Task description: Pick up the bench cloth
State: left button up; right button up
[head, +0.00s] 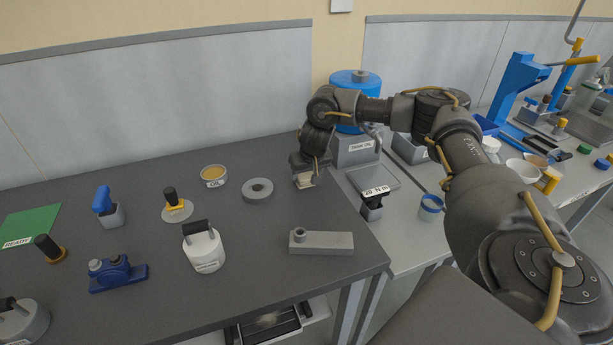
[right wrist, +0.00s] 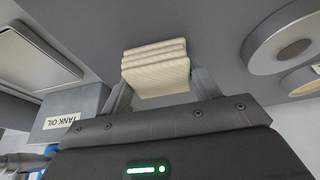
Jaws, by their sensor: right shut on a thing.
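The bench cloth (right wrist: 155,68) is a cream, ribbed, folded pad between the two fingers of my right gripper (right wrist: 158,88) in the right wrist view. The gripper is shut on it, with a finger against each side. In the head view, my right gripper (head: 305,178) points down near the right back part of the dark bench, and a small pale part of the cloth (head: 305,182) shows below it. I cannot tell whether the cloth touches the bench top. My left gripper is not in view.
A grey ring (head: 258,190) lies just left of the gripper, with an oil dish (head: 214,174) beyond it. A grey block with a post (head: 321,242) lies in front. The blue-topped tank (head: 355,144) stands behind to the right. A scale-like plate (head: 373,178) is right of the bench.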

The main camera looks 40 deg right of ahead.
aim_at(306, 174)
jog(key=shift+r, duration=0.4)
notch_tip(306, 174, up, 2)
jog(key=shift+a+r, duration=0.15)
jog(key=a+r+p, duration=0.1)
jog(key=a+r, duration=0.8)
jog(key=a, duration=0.4)
jog(key=shift+s+a+r, duration=0.3)
jog(key=shift+s+a, duration=0.1)
